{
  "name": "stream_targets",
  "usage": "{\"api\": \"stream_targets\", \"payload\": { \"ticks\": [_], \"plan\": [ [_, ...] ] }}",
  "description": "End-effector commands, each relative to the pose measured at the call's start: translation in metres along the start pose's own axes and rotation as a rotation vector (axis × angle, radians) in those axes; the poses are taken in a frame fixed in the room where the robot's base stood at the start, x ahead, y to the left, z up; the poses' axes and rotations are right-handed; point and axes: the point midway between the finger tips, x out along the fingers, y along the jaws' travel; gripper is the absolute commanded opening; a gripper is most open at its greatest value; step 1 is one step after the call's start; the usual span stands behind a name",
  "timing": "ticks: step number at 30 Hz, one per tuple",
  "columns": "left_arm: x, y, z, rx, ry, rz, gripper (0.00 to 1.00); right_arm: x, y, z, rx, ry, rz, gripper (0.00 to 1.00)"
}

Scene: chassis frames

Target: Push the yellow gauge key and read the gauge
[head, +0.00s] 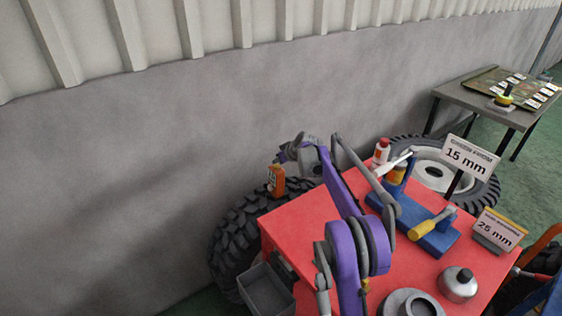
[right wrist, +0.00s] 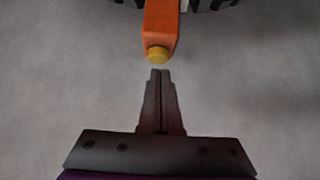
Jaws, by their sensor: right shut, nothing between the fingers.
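The gauge is a small orange box (head: 276,180) beyond the far left edge of the red table top, in front of the tyre in the head view. In the right wrist view the orange gauge (right wrist: 161,22) hangs in from the top, with the round yellow key (right wrist: 157,54) on its near end. My right gripper (right wrist: 160,72) is shut and empty, its tips just short of the key with a small gap in the picture. In the head view the right gripper (head: 281,157) is partly hidden by its wrist, close above the gauge. The gauge's reading cannot be made out. My left gripper is not seen.
The red table top (head: 295,227) holds a blue stand (head: 440,240) with a yellow-handled tool, bottles, a "15 mm" sign (head: 468,158) and a "25 mm" sign (head: 497,230). Tyres (head: 235,235) lean by the grey wall (head: 130,190). A grey bin (head: 265,290) sits at the table's near left.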

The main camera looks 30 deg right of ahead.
Motion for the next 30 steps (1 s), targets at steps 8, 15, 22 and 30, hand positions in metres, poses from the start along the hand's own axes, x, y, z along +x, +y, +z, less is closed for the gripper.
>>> {"api": "stream_targets", "payload": {
  "ticks": [8,15,22,30],
  "plan": [
    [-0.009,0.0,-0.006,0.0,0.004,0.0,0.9,-0.064,-0.004,-0.015,0.004,0.008,0.006,0.0],
    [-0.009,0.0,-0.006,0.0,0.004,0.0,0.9,-0.103,-0.004,-0.017,0.004,0.01,0.006,0.0],
    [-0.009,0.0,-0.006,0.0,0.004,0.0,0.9,-0.114,-0.004,-0.017,0.003,0.01,0.005,0.0],
    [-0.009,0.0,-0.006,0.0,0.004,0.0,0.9,-0.114,-0.004,-0.017,0.003,0.011,0.005,0.0]
  ]
}}
